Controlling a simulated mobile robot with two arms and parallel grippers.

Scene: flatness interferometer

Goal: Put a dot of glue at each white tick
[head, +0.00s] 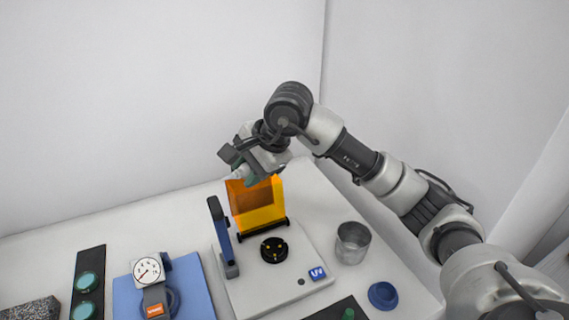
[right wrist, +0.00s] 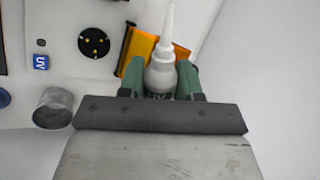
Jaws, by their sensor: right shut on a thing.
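My right gripper (head: 243,160) is shut on a white glue bottle (head: 238,173), high above the back of a pale base plate (head: 255,297). In the right wrist view the bottle (right wrist: 160,76) sits between the green fingers of the gripper (right wrist: 161,88), its long tapered nozzle pointing away from the gripper. A round black mount (head: 273,250) with small yellowish marks lies on the base plate, below and apart from the nozzle; it also shows in the right wrist view (right wrist: 94,43). White ticks are too small to make out. My left gripper is not in view.
An orange shield (head: 252,205) stands behind the mount, and a blue and black upright (head: 222,235) stands left of it. A metal cup (head: 352,243) and blue cap (head: 382,295) are at right. A dial gauge (head: 147,270) stands on a blue mat (head: 195,290) at left.

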